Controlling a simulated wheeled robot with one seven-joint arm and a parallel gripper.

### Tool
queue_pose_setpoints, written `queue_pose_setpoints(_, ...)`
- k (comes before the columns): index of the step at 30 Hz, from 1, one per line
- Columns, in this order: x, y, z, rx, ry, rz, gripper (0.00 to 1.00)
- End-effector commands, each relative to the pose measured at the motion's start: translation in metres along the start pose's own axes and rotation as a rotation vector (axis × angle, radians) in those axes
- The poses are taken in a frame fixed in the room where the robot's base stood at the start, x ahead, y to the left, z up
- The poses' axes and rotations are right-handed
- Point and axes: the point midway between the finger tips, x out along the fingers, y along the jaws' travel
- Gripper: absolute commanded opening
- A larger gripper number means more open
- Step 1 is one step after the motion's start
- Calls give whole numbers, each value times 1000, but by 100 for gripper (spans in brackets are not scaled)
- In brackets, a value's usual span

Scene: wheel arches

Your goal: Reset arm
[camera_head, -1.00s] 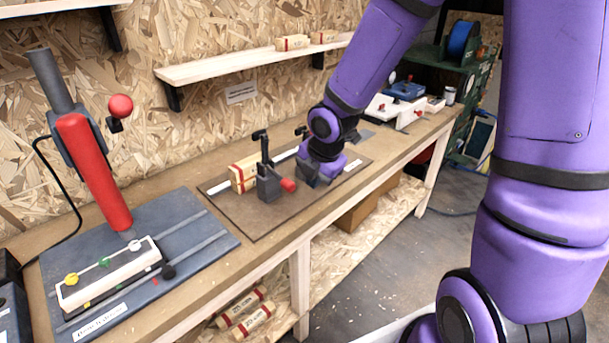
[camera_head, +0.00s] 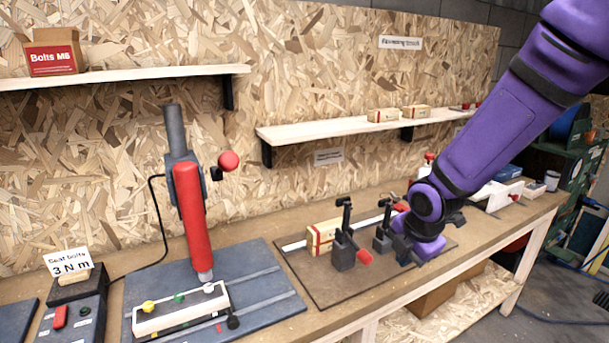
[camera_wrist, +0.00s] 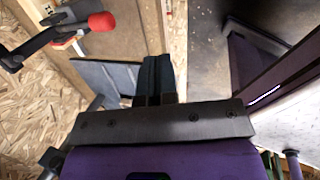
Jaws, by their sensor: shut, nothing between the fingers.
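My purple arm reaches in from the upper right of the head view. My gripper (camera_head: 418,250) is over the right part of a brown board on the bench, just right of two black toggle clamps (camera_head: 345,245). In the wrist view my gripper's dark fingers (camera_wrist: 158,75) are together with nothing between them. A cream block with red bands (camera_head: 322,236) lies on the board behind the nearer clamp. That clamp's red handle tip also shows in the wrist view (camera_wrist: 101,21). Whether my gripper touches the board is hard to tell.
A red press tool (camera_head: 192,215) stands on a blue-grey plate (camera_head: 265,283) at the left. A control box (camera_head: 75,318) is at far left. Wall shelves (camera_head: 340,130) hang above the bench.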

Motion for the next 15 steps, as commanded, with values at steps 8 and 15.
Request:
queue_pose_setpoints(8, -77, -15, 16, 476, -124, 27, 0)
queue_pose_setpoints(15, -145, -41, 16, 945, -161, 94, 0)
